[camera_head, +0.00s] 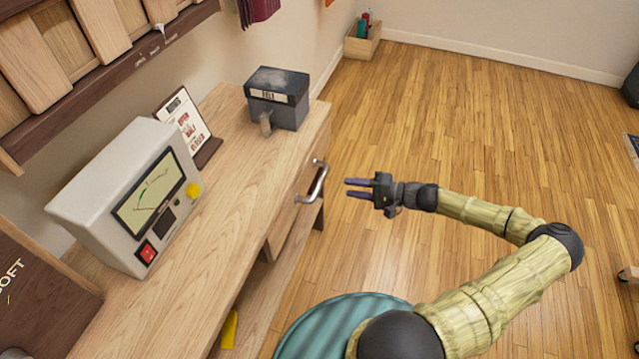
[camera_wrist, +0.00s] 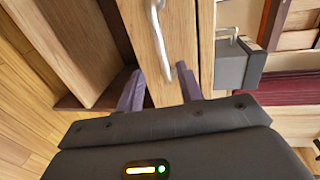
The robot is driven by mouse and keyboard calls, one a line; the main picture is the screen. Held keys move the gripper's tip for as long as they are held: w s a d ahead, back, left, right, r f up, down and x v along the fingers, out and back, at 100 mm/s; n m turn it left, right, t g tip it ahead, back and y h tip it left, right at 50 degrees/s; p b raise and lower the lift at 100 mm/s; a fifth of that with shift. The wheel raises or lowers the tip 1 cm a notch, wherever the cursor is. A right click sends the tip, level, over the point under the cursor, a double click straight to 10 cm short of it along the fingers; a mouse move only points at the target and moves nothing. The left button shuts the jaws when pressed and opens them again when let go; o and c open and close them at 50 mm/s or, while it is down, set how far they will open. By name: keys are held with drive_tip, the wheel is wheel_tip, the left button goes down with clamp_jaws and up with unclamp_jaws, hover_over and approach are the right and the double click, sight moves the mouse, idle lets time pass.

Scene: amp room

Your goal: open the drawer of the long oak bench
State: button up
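The long oak bench (camera_head: 215,215) runs along the wall at the left in the head view. Its drawer (camera_head: 290,216) is at the far right end and looks closed. A curved metal handle (camera_head: 318,181) is on the drawer front; it also shows in the wrist view (camera_wrist: 159,40). My gripper (camera_head: 347,188) is just right of the handle, fingers pointing at it, with a small gap. In the wrist view my gripper (camera_wrist: 158,85) has its two purple fingers apart and nothing held. The lower end of the handle appears between the fingers' directions.
On the bench stand a grey meter box (camera_head: 100,205), a sign on a stand (camera_head: 187,120) and a dark grey box (camera_head: 278,90). A wooden crate with bottles (camera_head: 362,42) is on the floor by the far wall. The wooden floor (camera_head: 470,120) right of the bench is clear.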

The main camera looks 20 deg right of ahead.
sight(320, 182)
drive_tip(key=x, duration=1.1)
drive_tip(key=shift+d, duration=0.1)
drive_tip(key=shift+c, duration=0.5)
clamp_jaws()
